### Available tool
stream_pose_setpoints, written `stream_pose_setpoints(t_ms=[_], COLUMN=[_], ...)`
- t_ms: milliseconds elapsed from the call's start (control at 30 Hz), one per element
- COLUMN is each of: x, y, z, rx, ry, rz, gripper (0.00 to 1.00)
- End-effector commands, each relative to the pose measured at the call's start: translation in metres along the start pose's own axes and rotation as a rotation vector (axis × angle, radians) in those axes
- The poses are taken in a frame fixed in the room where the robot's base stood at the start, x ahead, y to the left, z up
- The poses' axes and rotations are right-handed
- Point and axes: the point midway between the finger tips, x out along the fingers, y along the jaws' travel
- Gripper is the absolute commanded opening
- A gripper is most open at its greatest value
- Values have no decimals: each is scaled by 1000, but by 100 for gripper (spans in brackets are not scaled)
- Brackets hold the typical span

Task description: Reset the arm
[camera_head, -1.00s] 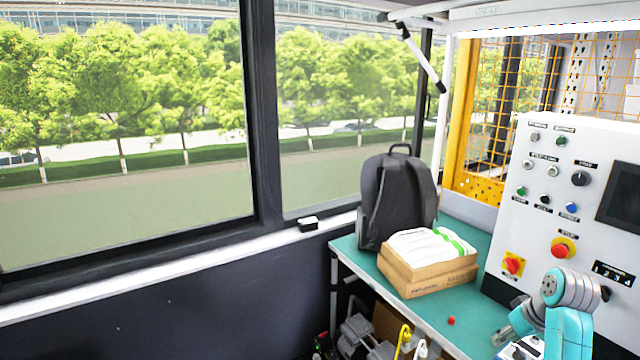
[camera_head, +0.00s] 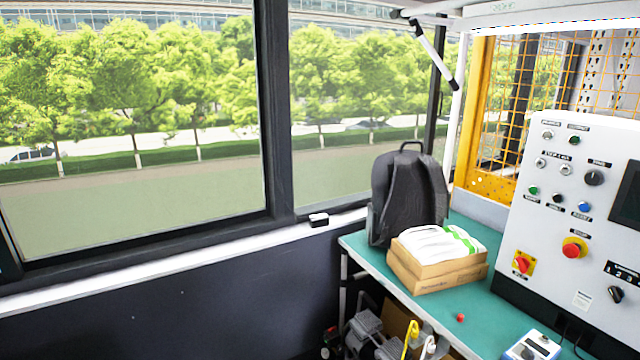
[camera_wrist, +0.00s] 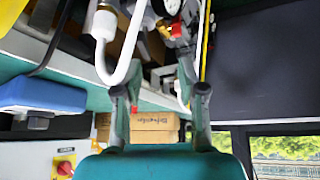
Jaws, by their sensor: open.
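My gripper (camera_wrist: 160,78) shows in the wrist view with its two teal and dark fingers spread apart. Nothing is between its fingers that I can see it touching. A white curved hose or pipe (camera_wrist: 128,50) passes behind the left finger. My arm is not in the head view. The white control panel (camera_head: 562,215) stands on the green table (camera_head: 400,300) at the right, with a red emergency button (camera_head: 573,249) and a red-and-yellow rotary switch (camera_head: 523,263).
A grey backpack (camera_head: 408,195) and cardboard boxes (camera_head: 437,279) with a white package on top sit on the table. A small red piece (camera_head: 460,317) and a blue-white box (camera_head: 533,345) lie near its front edge. Machinery (camera_head: 366,330) stands below. The dark wall side looks open.

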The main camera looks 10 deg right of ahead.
Motion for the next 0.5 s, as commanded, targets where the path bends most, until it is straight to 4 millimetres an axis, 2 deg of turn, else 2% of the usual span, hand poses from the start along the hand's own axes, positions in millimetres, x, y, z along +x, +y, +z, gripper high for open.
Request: stream_pose_setpoints(t_ms=[33, 233, 500], x=[9, 25, 20], y=[-16, -62, -116], z=[18, 71, 143], rx=[1, 11, 17], ry=[10, 92, 202], rz=[0, 20, 38], gripper=[40, 40, 40])
